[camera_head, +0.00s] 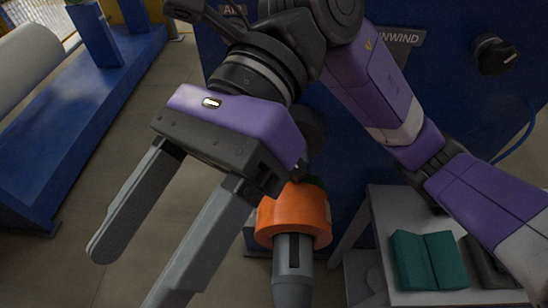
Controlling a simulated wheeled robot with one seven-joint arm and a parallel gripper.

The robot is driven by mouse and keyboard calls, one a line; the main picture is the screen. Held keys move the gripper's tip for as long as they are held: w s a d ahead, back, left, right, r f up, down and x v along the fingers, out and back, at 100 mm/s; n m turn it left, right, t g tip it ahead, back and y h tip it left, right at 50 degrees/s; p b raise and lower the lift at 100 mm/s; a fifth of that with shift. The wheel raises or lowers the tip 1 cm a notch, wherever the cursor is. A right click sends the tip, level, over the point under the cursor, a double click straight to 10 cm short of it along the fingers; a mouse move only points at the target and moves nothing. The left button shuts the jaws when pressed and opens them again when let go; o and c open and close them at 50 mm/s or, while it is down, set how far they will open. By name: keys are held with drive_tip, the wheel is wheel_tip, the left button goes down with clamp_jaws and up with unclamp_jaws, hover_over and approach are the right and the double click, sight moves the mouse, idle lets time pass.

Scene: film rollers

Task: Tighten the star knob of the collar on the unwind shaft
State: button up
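The unwind shaft (292,262) is a grey bar with a dark slot, pointing toward the camera at lower centre. A thick orange ring (293,218) sits around it; I cannot tell whether this is the collar. A bit of dark green shows behind the ring, partly hidden by my gripper. I cannot make out a star knob; my gripper and arm cover much of the area behind the ring. My gripper (135,272) is open, with its two grey fingers well apart and nothing between them. Its fingers point down and left, left of the shaft in the picture.
A blue machine panel (458,95) with an UNWIND label (398,42) and black rotary knob (493,54) stands behind. A grey table (375,205) at lower right holds a teal block (428,260). A blue frame (95,120) with a pale roller (30,65) is at left. Floor shows between.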

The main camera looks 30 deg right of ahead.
drive_tip(key=w+d+f+t+h, duration=0.2)
drive_tip(key=w+d+h, duration=0.1)
drive_tip(key=d, duration=0.4)
drive_tip(key=w+d+f+m+t+h, duration=0.1)
drive_tip(key=w+d+f+t+h, duration=0.1)
drive_tip(key=d, duration=0.5)
drive_tip(key=w+d+f+m+t+h+b, duration=0.1)
drive_tip(key=w+d+f+t+h, duration=0.1)
drive_tip(key=w+d+f+h, duration=0.2)
drive_tip(key=shift+w+d+f+h, duration=0.1)
drive_tip(key=shift+w+d+h, duration=0.45)
drive_tip(key=shift+d+h, duration=0.3)
drive_tip(key=shift+w+d+f+h, duration=0.1)
drive_tip(key=shift+w+d+h, duration=0.45)
drive_tip(key=shift+d+h, duration=0.25)
drive_tip(key=shift+d+f, duration=0.15)
drive_tip(key=shift+d, duration=0.05)
wheel_tip(320, 180, down, 8)
drive_tip(key=shift+r+p, duration=0.25)
drive_tip(key=shift+p, duration=0.45)
drive_tip(key=shift+c, duration=0.2)
clamp_jaws()
